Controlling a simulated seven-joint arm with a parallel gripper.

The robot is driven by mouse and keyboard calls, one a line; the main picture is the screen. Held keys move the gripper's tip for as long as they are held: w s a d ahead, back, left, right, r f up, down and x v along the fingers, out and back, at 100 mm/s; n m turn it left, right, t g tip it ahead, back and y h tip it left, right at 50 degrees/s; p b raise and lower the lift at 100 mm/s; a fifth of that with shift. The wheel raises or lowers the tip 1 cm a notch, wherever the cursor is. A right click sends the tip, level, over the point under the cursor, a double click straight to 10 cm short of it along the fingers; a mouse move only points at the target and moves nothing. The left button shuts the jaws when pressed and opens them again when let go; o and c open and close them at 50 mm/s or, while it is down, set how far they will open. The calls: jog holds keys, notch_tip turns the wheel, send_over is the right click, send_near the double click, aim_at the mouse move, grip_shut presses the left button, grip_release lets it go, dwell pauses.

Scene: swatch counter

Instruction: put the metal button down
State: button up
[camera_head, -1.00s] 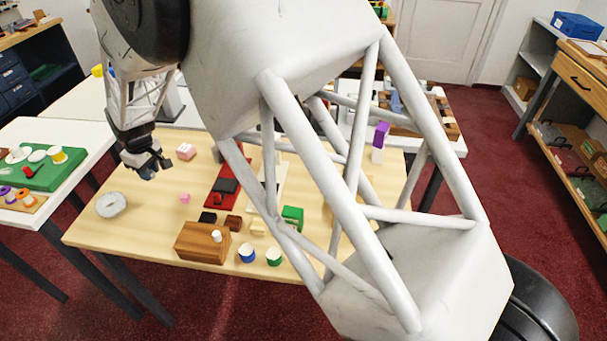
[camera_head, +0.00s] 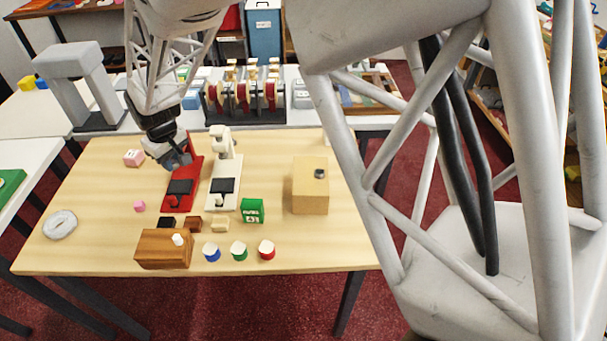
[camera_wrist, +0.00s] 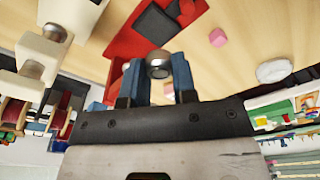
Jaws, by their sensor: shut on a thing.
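The metal button (camera_wrist: 158,66) is a small round silvery piece between the blue fingertips of my gripper (camera_wrist: 156,70) in the wrist view. My gripper is shut on it. In the head view my gripper (camera_head: 178,160) hangs over the back part of the red press (camera_head: 190,184), and the button cannot be made out there. The red press also shows just beyond the fingers in the wrist view (camera_wrist: 124,42). A dark pad lies on its base. I cannot tell how high the button is above it.
A white press (camera_head: 226,188) stands right of the red one. The table's right front is clear.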

jog(key=s+d+r+m, duration=0.1)
jog(key=s+d+m, duration=0.15)
jog(key=d, duration=0.75)
jog(key=s+d+r+m, duration=0.1)
jog(key=d+m, duration=0.2)
jog(key=d, duration=0.7)
jog(key=s+d+f+m, duration=0.1)
jog(key=s+d+m, duration=0.1)
jog(key=s+d, duration=0.3)
jog(key=s+d+f+m+h, duration=0.1)
jog(key=s+d+m, duration=0.2)
jog(key=d, duration=0.9)
jog(key=s, duration=0.3)
jog(key=shift+d+t, duration=0.3)
jog(key=shift+d, duration=0.1)
send_over(302, 173)
jog(key=shift+s+f, duration=0.25)
jog(key=shift+f, duration=0.55)
jog(key=shift+f, duration=1.75)
jog(key=shift+f, duration=0.1)
